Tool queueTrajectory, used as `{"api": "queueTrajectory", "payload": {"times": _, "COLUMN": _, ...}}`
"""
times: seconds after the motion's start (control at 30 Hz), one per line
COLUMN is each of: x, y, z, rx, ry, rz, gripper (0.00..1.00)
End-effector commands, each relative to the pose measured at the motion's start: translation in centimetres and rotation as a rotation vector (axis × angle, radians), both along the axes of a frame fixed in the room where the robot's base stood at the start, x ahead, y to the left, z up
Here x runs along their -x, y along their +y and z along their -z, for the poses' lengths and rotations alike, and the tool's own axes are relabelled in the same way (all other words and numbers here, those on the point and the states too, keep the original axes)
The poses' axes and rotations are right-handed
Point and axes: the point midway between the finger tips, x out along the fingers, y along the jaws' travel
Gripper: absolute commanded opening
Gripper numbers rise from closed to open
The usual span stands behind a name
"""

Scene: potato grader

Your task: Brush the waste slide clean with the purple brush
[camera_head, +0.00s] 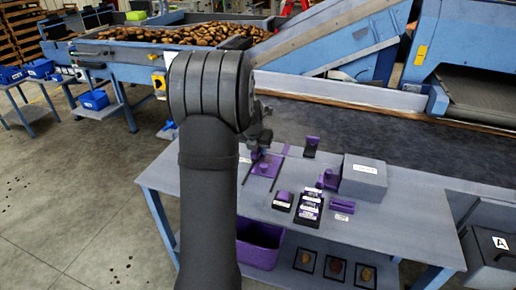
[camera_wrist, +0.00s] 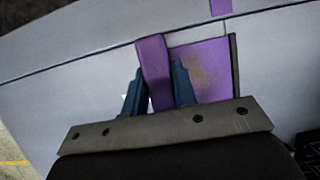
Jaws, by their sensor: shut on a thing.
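My gripper (camera_wrist: 158,74) is shut on the purple brush (camera_wrist: 152,62), which stands between the two dark blue fingers in the wrist view. The purple waste slide (camera_wrist: 212,66) lies just right of the brush there, with a brownish smear on its face and a dark rail along its right side. I cannot tell whether the brush touches the slide; its lower end is hidden. In the head view the slide (camera_head: 268,166) sits at the left of the grey table between dark rails. My gripper (camera_head: 258,143) is above it, partly hidden behind my arm.
The grey table (camera_head: 390,205) also holds a grey box (camera_head: 363,177), a purple stand (camera_head: 311,146), a purple block (camera_head: 343,206) and dark labelled trays (camera_head: 307,212). A purple bin (camera_head: 259,245) is below. A potato conveyor (camera_head: 170,33) runs behind.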

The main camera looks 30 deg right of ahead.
Motion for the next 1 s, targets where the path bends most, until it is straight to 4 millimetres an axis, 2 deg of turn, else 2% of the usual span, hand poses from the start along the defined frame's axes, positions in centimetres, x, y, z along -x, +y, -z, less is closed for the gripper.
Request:
{"api": "queueTrajectory", "payload": {"times": 0.57, "x": 0.0, "y": 0.0, "z": 0.6, "rx": -0.001, "ry": 0.001, "rz": 0.0, "gripper": 0.07}}
{"api": "queueTrajectory", "payload": {"times": 1.0, "x": 2.0, "y": -2.0, "z": 0.6, "rx": 0.0, "ry": 0.0, "rz": 0.003, "gripper": 0.07}}
